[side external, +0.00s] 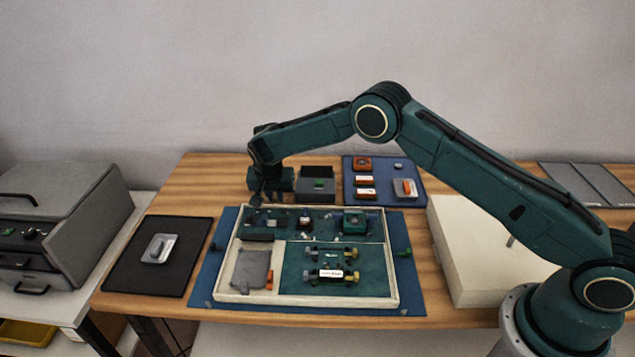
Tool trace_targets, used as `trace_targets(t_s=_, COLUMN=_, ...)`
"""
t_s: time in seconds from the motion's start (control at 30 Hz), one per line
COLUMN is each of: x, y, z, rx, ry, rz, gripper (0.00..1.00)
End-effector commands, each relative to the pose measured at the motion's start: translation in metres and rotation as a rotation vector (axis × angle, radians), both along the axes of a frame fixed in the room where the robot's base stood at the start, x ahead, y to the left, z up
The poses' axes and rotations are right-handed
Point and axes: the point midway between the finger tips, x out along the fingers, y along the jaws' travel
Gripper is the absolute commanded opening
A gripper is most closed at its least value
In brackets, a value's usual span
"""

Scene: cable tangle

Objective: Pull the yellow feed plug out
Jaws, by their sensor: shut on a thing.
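My gripper (266,203) points down over the back left part of the pale-framed tray (398,290). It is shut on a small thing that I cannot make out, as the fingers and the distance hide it. Below it is a dark block (259,235) with small parts around it. I cannot tell which yellow piece is the feed plug.
A green box (354,222) stands at the tray's back right, and a grey plate (250,269) lies front left. A dark box (317,184) stands behind the tray. A blue mat (414,298) lies under it, a black mat (190,228) left, a white box (462,250) right.

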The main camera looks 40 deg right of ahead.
Motion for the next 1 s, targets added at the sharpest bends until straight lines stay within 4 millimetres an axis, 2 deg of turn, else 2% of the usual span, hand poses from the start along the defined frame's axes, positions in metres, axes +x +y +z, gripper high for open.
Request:
trace_targets(t_s=0.33, x=0.0052, y=-0.0053, z=0.0008, rx=-0.001, ry=-0.006, rz=-0.001, gripper=0.0)
trace_targets(t_s=0.37, x=0.0053, y=-0.0054, z=0.0008, rx=-0.001, ry=-0.007, rz=-0.002, gripper=0.16)
trace_targets(t_s=0.47, x=0.005, y=-0.0051, z=0.0008, rx=-0.001, ry=-0.006, rz=-0.001, gripper=0.35)
trace_targets(t_s=0.8, x=0.0038, y=-0.0037, z=0.001, rx=-0.001, ry=-0.002, rz=0.0, gripper=0.36)
trace_targets(t_s=1.0, x=0.0017, y=-0.0013, z=0.0083, rx=-0.001, ry=-0.002, rz=0.0, gripper=0.36)
